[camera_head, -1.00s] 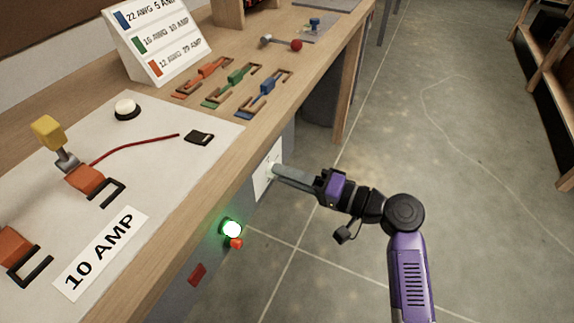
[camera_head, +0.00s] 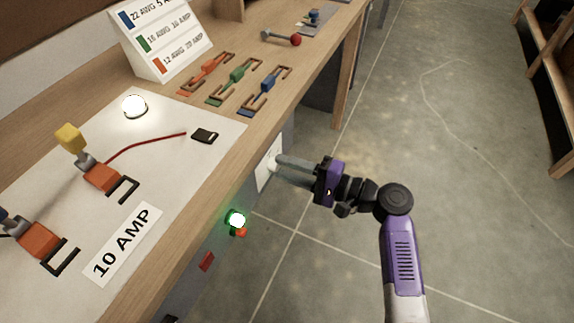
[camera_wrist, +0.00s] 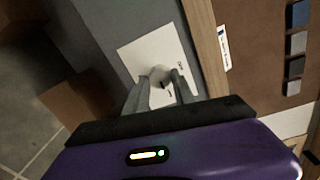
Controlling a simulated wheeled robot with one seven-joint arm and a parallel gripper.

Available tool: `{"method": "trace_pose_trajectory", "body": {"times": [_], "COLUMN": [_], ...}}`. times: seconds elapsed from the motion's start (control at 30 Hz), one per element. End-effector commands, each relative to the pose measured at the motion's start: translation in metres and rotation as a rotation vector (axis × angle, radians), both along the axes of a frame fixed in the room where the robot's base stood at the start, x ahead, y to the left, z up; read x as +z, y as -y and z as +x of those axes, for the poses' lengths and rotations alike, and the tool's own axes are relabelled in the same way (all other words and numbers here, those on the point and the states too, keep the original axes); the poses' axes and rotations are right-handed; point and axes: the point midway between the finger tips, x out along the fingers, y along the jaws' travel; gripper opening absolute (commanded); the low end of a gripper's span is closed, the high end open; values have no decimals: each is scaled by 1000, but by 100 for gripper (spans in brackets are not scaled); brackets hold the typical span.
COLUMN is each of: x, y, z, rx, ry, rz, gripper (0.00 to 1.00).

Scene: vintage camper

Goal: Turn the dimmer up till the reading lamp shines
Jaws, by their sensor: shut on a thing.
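The dimmer's round pale knob (camera_wrist: 159,74) stands on a white square plate (camera_head: 266,176) on the bench's side, below the top edge. The plate also shows in the wrist view (camera_wrist: 146,50). My gripper (camera_head: 279,164) reaches the plate from the right. In the wrist view, its two grey fingers (camera_wrist: 160,84) are shut on the knob, one on each side, hiding part of it. A small dome lamp (camera_head: 134,106) on the pale board on the bench top shines bright white.
A green light (camera_head: 237,220) glows on the bench's side, with a red button (camera_head: 240,232) just below it. Wire clips (camera_head: 238,77), a sign stand (camera_head: 165,42) and a 10 AMP label (camera_head: 122,242) are on the bench top.

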Motion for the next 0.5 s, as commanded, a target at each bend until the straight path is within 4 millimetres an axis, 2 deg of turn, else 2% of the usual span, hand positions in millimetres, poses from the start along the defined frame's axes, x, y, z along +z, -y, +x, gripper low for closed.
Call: {"method": "trace_pose_trajectory", "body": {"times": [0.37,0.4,0.5], "x": [-1,-1,-1], "y": [1,1,1], "z": [1,1,1], "rx": [-3,-3,-3], "ry": [-4,-4,-4], "rz": [0,0,0], "gripper": [0,36,52]}}
